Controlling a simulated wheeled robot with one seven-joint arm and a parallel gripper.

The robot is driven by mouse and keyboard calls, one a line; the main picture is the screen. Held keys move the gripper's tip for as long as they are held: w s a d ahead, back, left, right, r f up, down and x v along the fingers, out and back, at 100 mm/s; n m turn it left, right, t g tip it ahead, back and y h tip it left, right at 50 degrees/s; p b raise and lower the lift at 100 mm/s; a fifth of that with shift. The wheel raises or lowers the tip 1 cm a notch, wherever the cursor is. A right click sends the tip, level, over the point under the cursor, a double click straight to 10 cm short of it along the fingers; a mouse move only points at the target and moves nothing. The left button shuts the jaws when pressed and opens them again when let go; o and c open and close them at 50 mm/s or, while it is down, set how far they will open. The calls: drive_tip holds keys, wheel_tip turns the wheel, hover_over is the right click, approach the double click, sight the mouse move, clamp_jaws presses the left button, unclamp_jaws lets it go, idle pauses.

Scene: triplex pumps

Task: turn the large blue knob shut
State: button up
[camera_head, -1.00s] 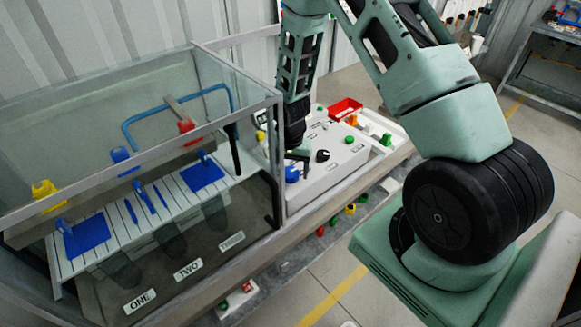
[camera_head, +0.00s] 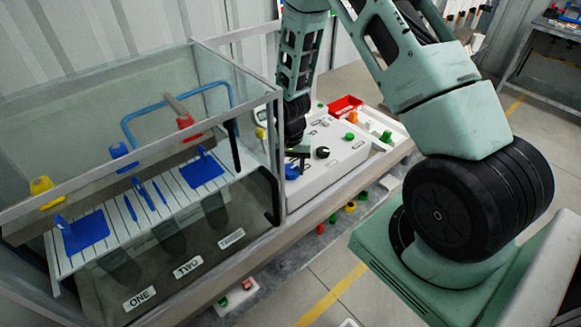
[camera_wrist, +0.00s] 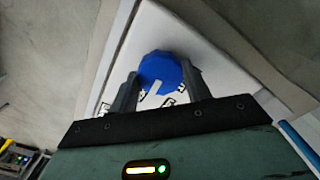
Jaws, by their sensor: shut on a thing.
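The large blue knob (camera_head: 291,172) sits on the near left end of the white control box (camera_head: 325,180). In the wrist view the blue knob (camera_wrist: 160,70) shows a white pointer mark aimed toward its lower left. My gripper (camera_wrist: 160,82) is shut on the knob, with one finger on each side of it. In the head view my gripper (camera_head: 297,158) comes down from above onto the knob and hides part of it.
A black knob (camera_head: 323,153) and a green button (camera_head: 349,137) are on the same box. A red tray (camera_head: 345,106) lies behind. The glass-walled tank (camera_head: 130,150) with its metal frame stands close on the left.

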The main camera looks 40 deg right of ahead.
sight(291, 169)
drive_tip(key=n+b, duration=0.1)
drive_tip(key=n, duration=0.3)
drive_tip(key=shift+f, duration=0.1)
drive_tip(key=n+b, duration=0.1)
drive_tip(key=n, duration=0.3)
drive_tip(key=shift+n, duration=0.3)
drive_tip(key=n, duration=0.4)
drive_tip(key=shift+n+b, duration=0.3)
drive_tip(key=shift+n, duration=1.7)
drive_tip(key=o, duration=1)
wheel_tip(291, 169, up, 18)
drive_tip(key=shift+f+b, duration=0.15)
drive_tip(key=shift+b, duration=0.8)
